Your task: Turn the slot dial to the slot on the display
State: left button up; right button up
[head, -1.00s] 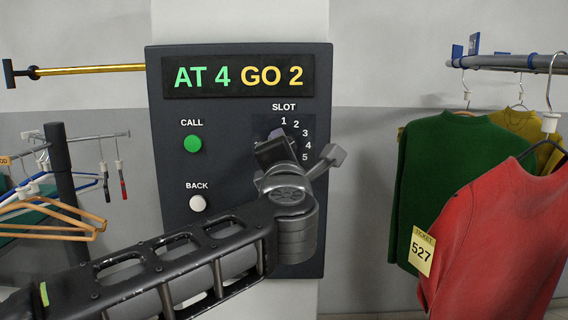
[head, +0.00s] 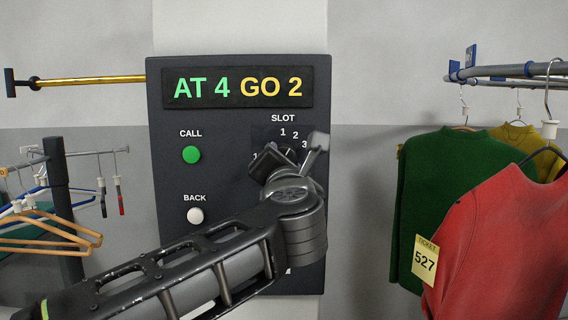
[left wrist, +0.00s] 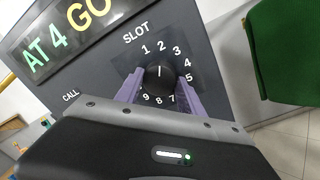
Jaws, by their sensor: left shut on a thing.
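The dark panel (head: 235,140) on the wall has a display (head: 238,88) reading "AT 4 GO 2". The round black slot dial (left wrist: 160,76) sits in a ring of white numbers in the left wrist view. Its white line stands nearly upright there and points roughly at the 2. My left gripper (left wrist: 160,88) is shut on the dial, with a purple finger on each side. In the head view my left gripper (head: 277,160) and wrist hide most of the dial and its lower numbers. My right gripper is not in view.
A green CALL button (head: 191,155) and a white BACK button (head: 196,215) sit left of the dial. A rail with green (head: 440,190) and red (head: 500,240) garments is at the right. Hangers (head: 50,235) hang at the left.

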pick_arm(q)
jog(key=o, duration=1.4)
jog(key=shift+c, duration=0.2)
jog(key=s+b, duration=0.1)
jog(key=s, duration=0.6)
jog(key=shift+s+d+f, duration=0.15)
jog(key=shift+s+f, duration=0.15)
jog(key=shift+s, duration=0.1)
jog(key=shift+r, duration=0.15)
